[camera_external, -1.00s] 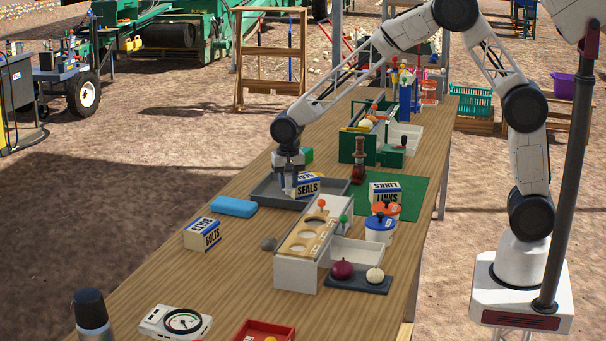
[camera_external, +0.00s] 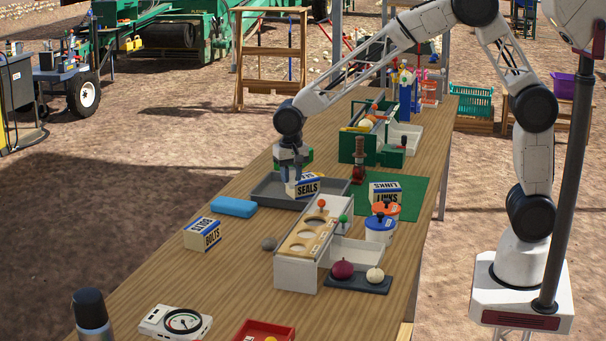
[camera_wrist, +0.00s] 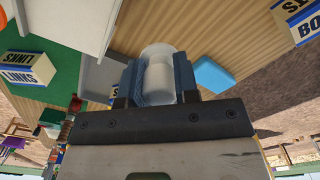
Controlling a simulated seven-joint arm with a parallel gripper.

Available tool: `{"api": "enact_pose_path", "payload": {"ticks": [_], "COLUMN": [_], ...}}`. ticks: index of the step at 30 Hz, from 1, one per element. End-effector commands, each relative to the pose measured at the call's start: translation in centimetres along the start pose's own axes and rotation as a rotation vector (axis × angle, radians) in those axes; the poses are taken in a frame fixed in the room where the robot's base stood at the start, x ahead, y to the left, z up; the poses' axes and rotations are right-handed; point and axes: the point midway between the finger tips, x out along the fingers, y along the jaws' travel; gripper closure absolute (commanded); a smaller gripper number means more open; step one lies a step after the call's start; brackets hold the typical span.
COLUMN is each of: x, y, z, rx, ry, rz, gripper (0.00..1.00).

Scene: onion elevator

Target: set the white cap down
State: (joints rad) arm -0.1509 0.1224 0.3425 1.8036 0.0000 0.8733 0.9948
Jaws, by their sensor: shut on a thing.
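The white cap (camera_wrist: 159,82) shows in the wrist view as a pale, round, cup-like piece between the two blue-grey fingers. My gripper (camera_wrist: 158,72) is shut on it. In the external view my gripper (camera_external: 292,176) points down over the grey tray (camera_external: 262,190), just left of the SEALS box (camera_external: 308,188). The cap is too small and partly hidden there to make out clearly. I cannot tell whether it touches the tray.
A blue block (camera_external: 233,206) and a BOLTS box (camera_external: 203,234) lie left of the tray. A white-walled stand with holes (camera_external: 306,240) is in front. A LINKS box (camera_external: 384,193) on a green mat (camera_external: 412,203) and lidded jars (camera_external: 380,230) stand to the right.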

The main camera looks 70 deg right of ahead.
Motion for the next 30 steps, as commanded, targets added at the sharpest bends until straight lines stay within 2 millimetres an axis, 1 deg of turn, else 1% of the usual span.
{"api": "enact_pose_path", "payload": {"ticks": [1, 7, 13, 20, 21, 30], "x": [-0.1, -0.2, -0.3, -0.3, -0.4, -0.3], "y": [-0.3, -1.2, -1.6, -1.6, -1.5, -0.7], "z": [1.5, 6.7, 11.8, 17.5, 18.5, 25.7], "rx": [-0.034, -0.169, -0.304, -0.458, -0.485, -0.687], "ry": [0.0, 0.0, 0.0, 0.0, 0.0, 0.0], "rz": [0.0, 0.0, 0.0, 0.0, -0.001, 0.0], "gripper": [0.94, 0.94, 0.94, 0.94, 0.94, 0.94]}}
